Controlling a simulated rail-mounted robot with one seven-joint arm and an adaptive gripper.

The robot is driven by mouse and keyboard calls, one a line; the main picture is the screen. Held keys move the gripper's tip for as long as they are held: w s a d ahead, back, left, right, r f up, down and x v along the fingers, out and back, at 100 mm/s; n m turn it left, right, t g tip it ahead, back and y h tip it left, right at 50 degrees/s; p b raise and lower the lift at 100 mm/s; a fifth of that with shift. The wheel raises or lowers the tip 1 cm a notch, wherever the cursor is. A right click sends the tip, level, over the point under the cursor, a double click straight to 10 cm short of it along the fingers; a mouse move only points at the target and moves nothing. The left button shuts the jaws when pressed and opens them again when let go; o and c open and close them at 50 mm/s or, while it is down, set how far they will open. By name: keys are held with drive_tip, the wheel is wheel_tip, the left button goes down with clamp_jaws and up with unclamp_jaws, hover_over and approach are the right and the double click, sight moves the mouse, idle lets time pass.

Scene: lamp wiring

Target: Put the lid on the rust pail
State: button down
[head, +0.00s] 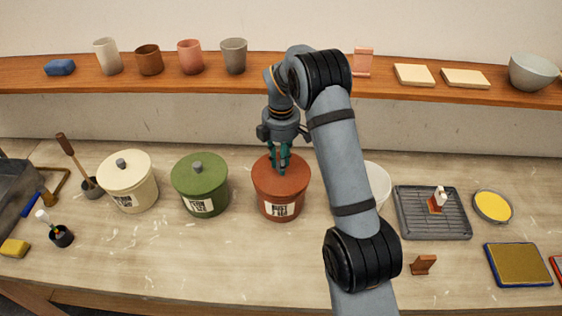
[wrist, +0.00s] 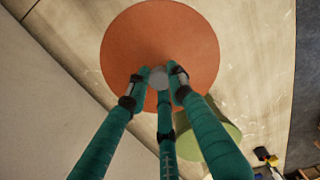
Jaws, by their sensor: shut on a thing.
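The rust pail (head: 281,205) stands on the bench with a pale label on its front. The rust lid (head: 296,178) covers its top and also shows as a round disc in the wrist view (wrist: 150,35). Its grey knob (wrist: 158,77) sits between my fingers. My gripper (head: 280,165), with teal fingers, is shut on the knob from above, as the wrist view (wrist: 160,82) also shows. The lid looks level and lined up with the pail. I cannot tell whether it rests fully on the rim.
A green lidded pail (head: 200,188) and a cream lidded pail (head: 128,183) stand to the left. A white pail (head: 377,184) stands right, partly behind my arm. A dark rack (head: 432,225) lies further right. A wooden shelf (head: 120,84) with cups runs behind. The front bench is mostly clear.

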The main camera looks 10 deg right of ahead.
drive_tip(key=shift+f+b, duration=0.6)
drive_tip(key=shift+f, duration=0.2)
drive_tip(key=c, duration=1.4)
unclamp_jaws()
drive_tip(key=shift+c, duration=0.2)
wheel_tip(320, 180, up, 12)
wheel_tip(320, 180, down, 12)
drive_tip(key=shift+r, duration=0.15)
drive_tip(key=shift+r+p, duration=0.2)
drive_tip(key=shift+p, duration=0.1)
